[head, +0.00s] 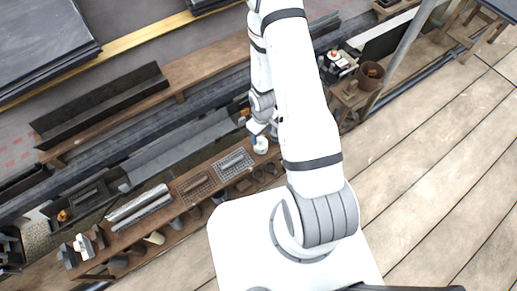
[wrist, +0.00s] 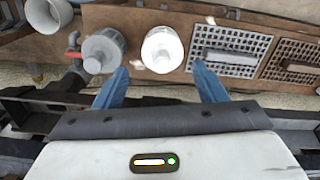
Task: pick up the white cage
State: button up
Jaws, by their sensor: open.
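A white round piece with a narrower raised top (wrist: 162,48), which I take for the white cage, stands on the brown bench board. No bars can be made out on it. It also shows in the head view (head: 261,146), just below the end of my arm. My gripper (wrist: 161,70) is open and empty. Its two blue fingers point toward the bench, one at each side of the white piece's near edge in the wrist view. I cannot tell whether they are at its height; no contact shows.
A similar grey round piece (wrist: 103,50) stands close left of the white one. A light grid tray (wrist: 232,50) lies close right, with a darker grid tray (wrist: 291,60) beyond. A white pipe piece (wrist: 48,14) is at the upper left. Metal tubes (head: 138,207) lie farther along the bench.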

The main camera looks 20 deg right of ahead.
aim_at(261, 144)
jog(key=shift+a+f+b, duration=0.15)
jog(key=shift+f+b, duration=1.8)
jog(key=shift+f, duration=0.2)
jog(key=shift+a+f+b, duration=0.1)
jog(key=shift+f+b, duration=1.85)
jog(key=shift+f, duration=0.2)
jog(key=shift+r, duration=0.1)
jog(key=c, duration=0.7)
